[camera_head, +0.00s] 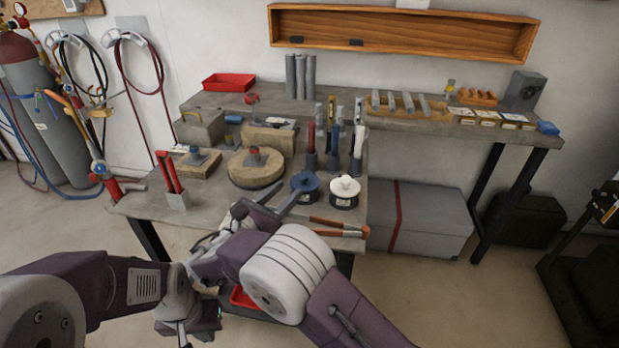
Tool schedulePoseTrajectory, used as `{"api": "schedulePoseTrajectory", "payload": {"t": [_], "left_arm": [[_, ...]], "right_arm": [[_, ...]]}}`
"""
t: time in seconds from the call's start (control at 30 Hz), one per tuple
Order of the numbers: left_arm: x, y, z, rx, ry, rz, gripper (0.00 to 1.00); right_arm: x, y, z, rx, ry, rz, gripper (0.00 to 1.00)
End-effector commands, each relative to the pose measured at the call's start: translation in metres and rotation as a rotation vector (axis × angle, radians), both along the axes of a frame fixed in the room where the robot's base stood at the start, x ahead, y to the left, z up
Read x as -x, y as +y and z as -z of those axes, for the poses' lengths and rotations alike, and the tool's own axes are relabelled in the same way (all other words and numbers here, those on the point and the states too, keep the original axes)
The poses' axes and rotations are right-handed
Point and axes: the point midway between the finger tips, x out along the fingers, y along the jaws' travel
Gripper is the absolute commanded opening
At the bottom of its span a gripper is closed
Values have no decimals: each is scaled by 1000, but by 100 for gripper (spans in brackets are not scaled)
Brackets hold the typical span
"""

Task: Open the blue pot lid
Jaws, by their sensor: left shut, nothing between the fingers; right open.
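The blue pot lid (305,181) sits on a short dark pot (306,196) near the front right of the left workbench, beside a similar pot with a white lid (344,187). The blue lid looks seated on its pot. My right gripper (270,204) is open over the bench's front edge, just left of and in front of the blue-lidded pot; one finger reaches close to it, and I cannot tell whether they touch. My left gripper (185,336) is shut and empty, low in front of the bench, partly hidden by its wrist.
A round wooden block (256,170) lies left of the pots. Upright tools in holders (332,160) stand behind them. A grey chest (430,215) stands to the right.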

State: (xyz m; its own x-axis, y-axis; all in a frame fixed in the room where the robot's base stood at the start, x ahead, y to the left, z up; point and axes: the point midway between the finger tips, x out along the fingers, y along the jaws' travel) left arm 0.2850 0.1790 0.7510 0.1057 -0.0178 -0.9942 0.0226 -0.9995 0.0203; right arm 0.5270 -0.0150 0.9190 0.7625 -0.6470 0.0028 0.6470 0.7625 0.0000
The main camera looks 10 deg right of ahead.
Motion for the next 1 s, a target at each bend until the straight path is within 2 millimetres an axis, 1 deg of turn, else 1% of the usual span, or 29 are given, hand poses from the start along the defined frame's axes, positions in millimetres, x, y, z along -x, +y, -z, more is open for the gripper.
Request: {"api": "schedulePoseTrajectory", "payload": {"t": [0.3,0.43,0.6,0.87,0.9,0.97,1.0], "left_arm": [[0,0,9,0,0,0,0],[0,0,11,0,1,0,0],[0,0,12,0,1,0,0],[0,0,12,0,1,0,0],[0,0,12,0,0,0,0],[0,0,12,0,0,0,0],[0,0,12,0,1,0,0]], "right_arm": [[-56,-50,1,-2,-1,8,42],[-73,-65,1,-1,0,6,42],[-84,-73,0,-1,1,3,42],[-85,-74,0,-1,1,3,42],[-85,-74,0,-1,1,3,31],[-85,-74,0,-1,1,3,14],[-85,-74,0,-1,1,3,3]]}}
